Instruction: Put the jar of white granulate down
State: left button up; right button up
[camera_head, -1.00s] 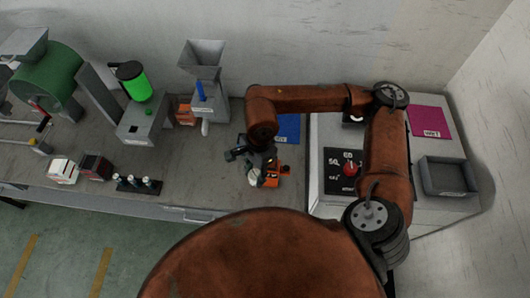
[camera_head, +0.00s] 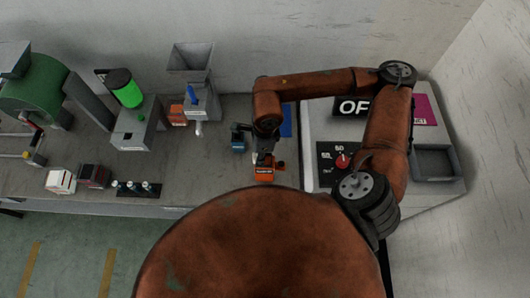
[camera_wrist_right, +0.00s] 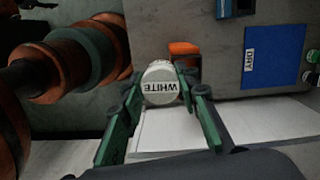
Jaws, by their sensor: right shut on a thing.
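The jar of white granulate (camera_wrist_right: 160,84) shows in the right wrist view from its lid end, a pale round lid lettered WHITE. My right gripper (camera_wrist_right: 163,95) is shut on it, with one green finger on each side. In the head view the right gripper (camera_head: 263,157) is over the bench, just behind an orange item, and mostly hides the jar. Whether the jar's base touches the bench cannot be seen. My left gripper is not in view.
The orange item (camera_head: 264,173) lies close to the right gripper. A blue mat (camera_wrist_right: 270,55) lies on the bench nearby. A hopper machine (camera_head: 200,97) stands to the left. A light cabinet with a red knob (camera_head: 342,161) stands to the right. Bench (camera_head: 205,165) left of the gripper is clear.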

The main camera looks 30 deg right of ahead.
jog(key=d+f, duration=0.1)
jog(key=w+d+f+p, duration=0.1)
jog(key=f, duration=0.1)
jog(key=w+d+f, duration=0.1)
jog(key=f, duration=0.1)
jog(key=shift+w+d, duration=0.2)
jog(key=shift+d, duration=0.1)
jog(key=f, duration=0.1)
jog(key=f+p, duration=0.2)
jog(key=f, duration=0.1)
jog(key=shift+w+d, duration=0.15)
jog(key=shift+d, duration=0.15)
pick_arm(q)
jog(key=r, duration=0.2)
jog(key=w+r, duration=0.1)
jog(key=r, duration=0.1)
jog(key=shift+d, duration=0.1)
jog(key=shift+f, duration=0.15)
pick_arm(e)
jog(key=shift+f, duration=0.15)
jog(key=shift+f, duration=0.15)
jog(key=o, duration=1.3)
